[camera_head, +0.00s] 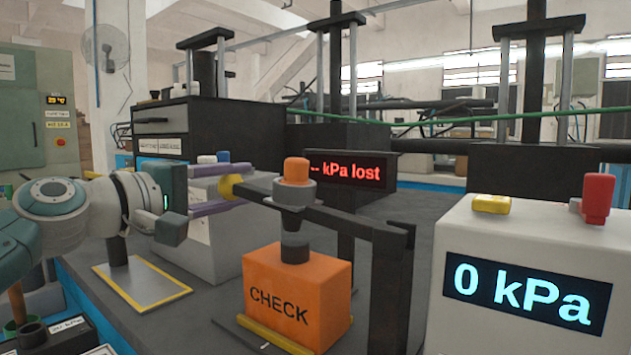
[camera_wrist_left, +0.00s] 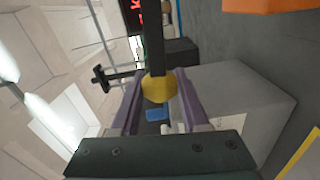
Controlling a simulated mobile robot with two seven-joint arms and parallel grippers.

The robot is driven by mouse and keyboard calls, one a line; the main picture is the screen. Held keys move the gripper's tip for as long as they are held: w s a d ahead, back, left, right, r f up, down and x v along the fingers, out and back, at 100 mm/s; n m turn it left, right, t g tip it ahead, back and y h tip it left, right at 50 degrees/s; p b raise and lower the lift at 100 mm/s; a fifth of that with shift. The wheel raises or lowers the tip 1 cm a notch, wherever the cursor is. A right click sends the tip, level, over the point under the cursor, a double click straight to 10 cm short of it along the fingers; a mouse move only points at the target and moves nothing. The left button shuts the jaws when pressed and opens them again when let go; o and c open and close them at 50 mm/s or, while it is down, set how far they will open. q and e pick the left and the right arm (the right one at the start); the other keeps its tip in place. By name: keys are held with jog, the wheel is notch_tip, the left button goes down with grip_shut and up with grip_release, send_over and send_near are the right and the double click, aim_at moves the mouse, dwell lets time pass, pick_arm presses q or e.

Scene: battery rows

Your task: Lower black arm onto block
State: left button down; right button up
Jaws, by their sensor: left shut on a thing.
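The black arm (camera_head: 343,221) slopes slightly down to the right toward a black post (camera_head: 390,280). Its left end carries a yellow knob (camera_head: 229,187), which also shows in the left wrist view (camera_wrist_left: 158,89). My left gripper (camera_head: 236,189) has its purple fingers shut on this knob. A head with an orange top (camera_head: 296,170) and grey collar sits on the arm. Below it, a dark grey tip (camera_head: 295,247) overlaps the top of the orange block (camera_head: 297,297) marked CHECK. I cannot tell whether they touch. My right gripper is out of view.
A white box (camera_head: 520,250) reading "0 kPa", with a yellow button (camera_head: 491,204) and red switch (camera_head: 598,198), stands right. A dark display (camera_head: 350,171) reads "-- kPa lost". A yellow-edged plate (camera_head: 145,286) lies left. A grey box (camera_head: 215,235) stands behind the fingers.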

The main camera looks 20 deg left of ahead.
pick_arm(q)
jog(key=shift+f+n+b, duration=0.7)
jog(key=shift+f+b, duration=0.1)
jog(key=shift+f, duration=0.65)
jog(key=shift+a+f, duration=0.1)
jog(key=shift+f, duration=0.1)
jog(key=shift+c, duration=2)
grip_release()
jog(key=shift+r, duration=0.15)
jog(key=v, duration=1)
jog(key=shift+p, duration=0.35)
jog(key=shift+r, duration=0.1)
